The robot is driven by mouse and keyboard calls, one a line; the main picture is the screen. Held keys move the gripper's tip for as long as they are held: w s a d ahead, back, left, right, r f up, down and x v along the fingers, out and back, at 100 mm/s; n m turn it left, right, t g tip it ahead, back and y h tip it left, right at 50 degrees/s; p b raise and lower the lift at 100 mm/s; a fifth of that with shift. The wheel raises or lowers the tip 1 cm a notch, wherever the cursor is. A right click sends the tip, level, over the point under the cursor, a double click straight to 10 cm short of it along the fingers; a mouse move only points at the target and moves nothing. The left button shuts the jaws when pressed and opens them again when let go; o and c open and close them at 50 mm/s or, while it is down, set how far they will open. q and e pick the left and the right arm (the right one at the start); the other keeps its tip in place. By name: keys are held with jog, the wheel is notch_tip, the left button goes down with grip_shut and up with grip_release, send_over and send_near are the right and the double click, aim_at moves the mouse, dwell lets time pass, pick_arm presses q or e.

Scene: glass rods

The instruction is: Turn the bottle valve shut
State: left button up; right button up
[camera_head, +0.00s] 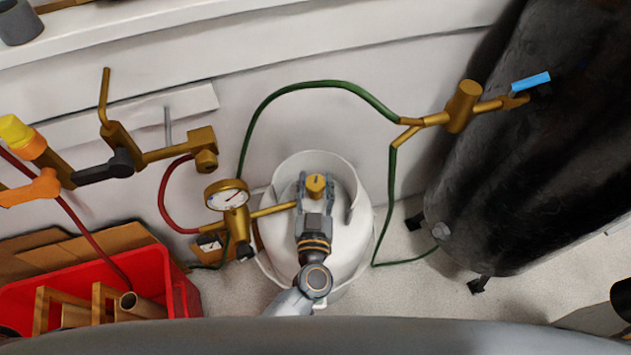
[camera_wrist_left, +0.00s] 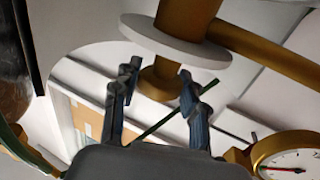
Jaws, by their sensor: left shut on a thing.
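The white gas bottle (camera_head: 345,235) stands upright on the floor near the middle of the head view, with a raised collar around its top. Its valve, a round brass knob (camera_head: 316,183), sits inside the collar. My left gripper (camera_head: 316,188) reaches in from below and is shut on the knob, one finger on each side. In the left wrist view the fingers (camera_wrist_left: 159,82) stand either side of the brass knob (camera_wrist_left: 161,84), just beyond a pale disc (camera_wrist_left: 170,40) on the brass stem. My right gripper is not in view.
A brass regulator with a round gauge (camera_head: 227,195) joins the valve from the left. A green hose (camera_head: 315,84) arches behind the bottle to brass fittings (camera_head: 462,107). A large black tank (camera_head: 530,150) stands right. A red crate (camera_head: 165,275) with brass parts is lower left.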

pick_arm(q)
jog(key=m+h+p, duration=0.1)
jog(key=h, duration=0.1)
jog(key=shift+a+r+m+h+p, duration=0.1)
jog(key=shift+m+h+p, duration=0.2)
jog(key=shift+m+p, duration=0.1)
jog(key=shift+m+g+h, duration=0.4)
jog(key=shift+m+h, duration=0.3)
jog(key=shift+h, duration=0.5)
jog(key=m+h, duration=0.1)
jog(key=m+g+h+b, duration=0.1)
jog(key=shift+f+h, duration=0.25)
jog(key=shift+h, duration=0.15)
jog(key=shift+m+g+h+b, duration=0.95)
jog(key=shift+m+g+h, duration=0.05)
jog(key=shift+h, duration=0.3)
jog(key=shift+r, duration=0.1)
jog(key=o, duration=1.2)
jog(key=shift+c, duration=0.2)
